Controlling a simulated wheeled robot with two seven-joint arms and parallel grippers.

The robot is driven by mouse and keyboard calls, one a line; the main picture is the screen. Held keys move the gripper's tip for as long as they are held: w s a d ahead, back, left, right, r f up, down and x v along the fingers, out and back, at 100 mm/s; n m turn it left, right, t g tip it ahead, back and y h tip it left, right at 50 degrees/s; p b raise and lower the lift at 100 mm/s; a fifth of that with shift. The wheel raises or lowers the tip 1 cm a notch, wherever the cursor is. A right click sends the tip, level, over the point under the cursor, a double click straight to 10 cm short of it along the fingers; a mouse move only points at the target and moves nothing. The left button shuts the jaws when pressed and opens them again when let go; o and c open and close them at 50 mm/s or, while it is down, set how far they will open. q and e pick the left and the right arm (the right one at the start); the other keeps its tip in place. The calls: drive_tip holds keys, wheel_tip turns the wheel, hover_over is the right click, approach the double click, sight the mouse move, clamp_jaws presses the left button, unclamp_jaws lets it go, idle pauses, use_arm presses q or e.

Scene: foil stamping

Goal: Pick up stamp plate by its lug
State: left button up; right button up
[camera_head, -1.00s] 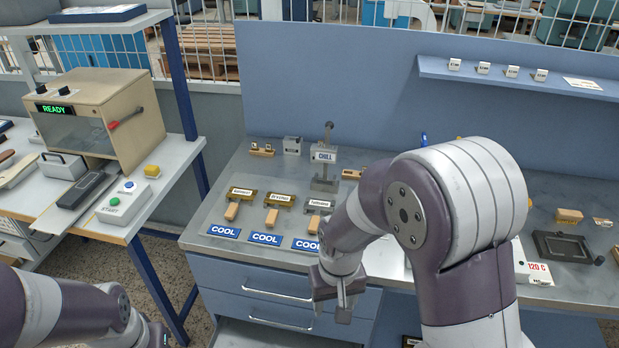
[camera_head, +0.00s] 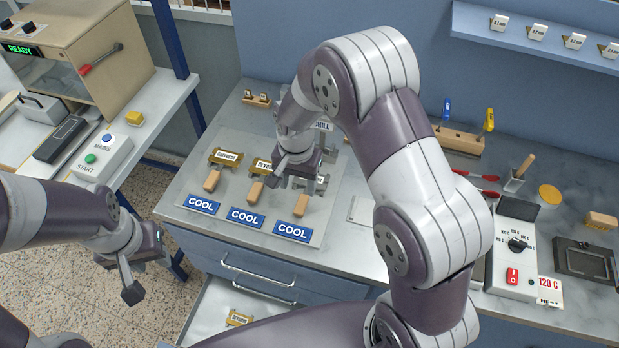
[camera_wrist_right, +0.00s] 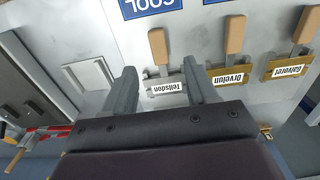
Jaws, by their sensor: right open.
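My right gripper (camera_head: 297,183) is over the right end of the row and partly hides the Tellsdon plate. In the right wrist view its fingers (camera_wrist_right: 160,85) are apart, one on either side of that plate's label, with nothing gripped. My left gripper (camera_head: 133,285) hangs over the floor; its jaw gap is unclear.
Blue COOL signs (camera_head: 247,218) lie in front of the plates. The CHILL stand (camera_head: 323,126) is behind my right gripper. An open drawer (camera_head: 205,318) below holds another plate (camera_head: 239,318). A heater box (camera_head: 515,240) stands to the right.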

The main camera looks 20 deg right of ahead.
drive_tip(key=p, duration=0.1)
hover_over(301, 202)
wheel_tip(301, 202, down, 4)
drive_tip(key=shift+f, duration=0.1)
drive_tip(key=f, duration=0.1)
drive_tip(key=f+p, duration=0.1)
drive_tip(key=f, duration=0.2)
drive_tip(key=shift+s, duration=0.25)
drive_tip(key=shift+w+f, duration=0.1)
drive_tip(key=shift+f, duration=0.15)
drive_tip(key=c, duration=1)
use_arm(q)
drive_tip(key=r, duration=0.2)
drive_tip(key=shift+w+d+r, duration=0.2)
drive_tip(key=shift+w+r, duration=0.1)
use_arm(e)
clamp_jaws()
drive_tip(key=shift+w+r, duration=0.1)
